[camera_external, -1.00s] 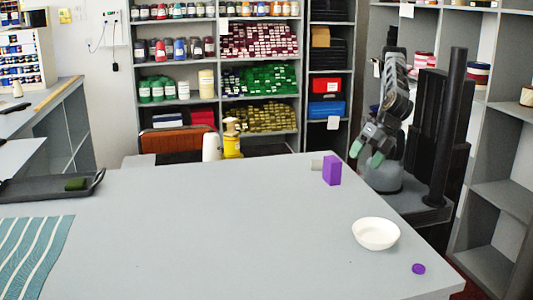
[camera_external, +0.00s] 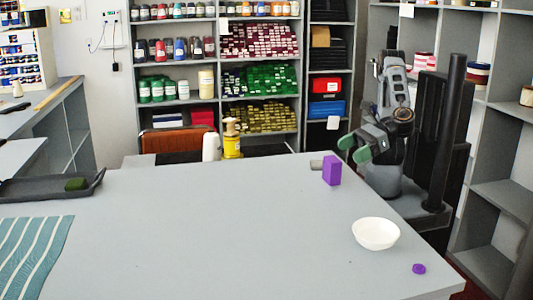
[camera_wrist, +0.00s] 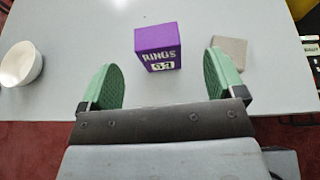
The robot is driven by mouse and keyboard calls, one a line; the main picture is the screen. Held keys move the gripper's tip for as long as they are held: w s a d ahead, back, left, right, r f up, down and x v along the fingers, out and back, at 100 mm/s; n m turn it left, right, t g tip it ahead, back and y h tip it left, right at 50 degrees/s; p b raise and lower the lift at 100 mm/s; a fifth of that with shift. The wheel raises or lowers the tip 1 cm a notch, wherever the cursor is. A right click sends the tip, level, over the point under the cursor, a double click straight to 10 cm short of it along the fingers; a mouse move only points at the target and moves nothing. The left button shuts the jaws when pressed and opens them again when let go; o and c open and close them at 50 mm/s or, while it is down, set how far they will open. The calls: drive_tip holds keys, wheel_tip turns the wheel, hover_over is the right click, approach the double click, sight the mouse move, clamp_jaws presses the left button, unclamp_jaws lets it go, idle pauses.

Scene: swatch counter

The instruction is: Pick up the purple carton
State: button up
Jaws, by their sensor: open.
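The purple carton (camera_external: 332,171) stands upright near the far right edge of the grey counter. In the wrist view the carton (camera_wrist: 158,47) shows the word "RINGS" on its face, and it lies ahead of the gap between the green fingertips. My gripper (camera_external: 353,149) is open and empty, beside the counter edge and to the right of the carton, apart from it. In the wrist view my gripper (camera_wrist: 164,80) has its two green pads spread wide on either side of the carton's line.
A small grey-beige block (camera_wrist: 229,51) sits right beside the carton in the wrist view. A white bowl (camera_external: 376,233) and a purple disc (camera_external: 419,268) lie nearer the front right. A dark tray (camera_external: 40,189) stands left. The counter's middle is clear.

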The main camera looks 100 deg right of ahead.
sight(327, 164)
drive_tip(key=shift+b+x, duration=0.7)
drive_tip(key=shift+x, duration=3.7)
drive_tip(key=shift+s+a+f, duration=0.1)
drive_tip(key=shift+a, duration=0.05)
drive_tip(key=shift+c, duration=0.2)
drive_tip(key=c, duration=1)
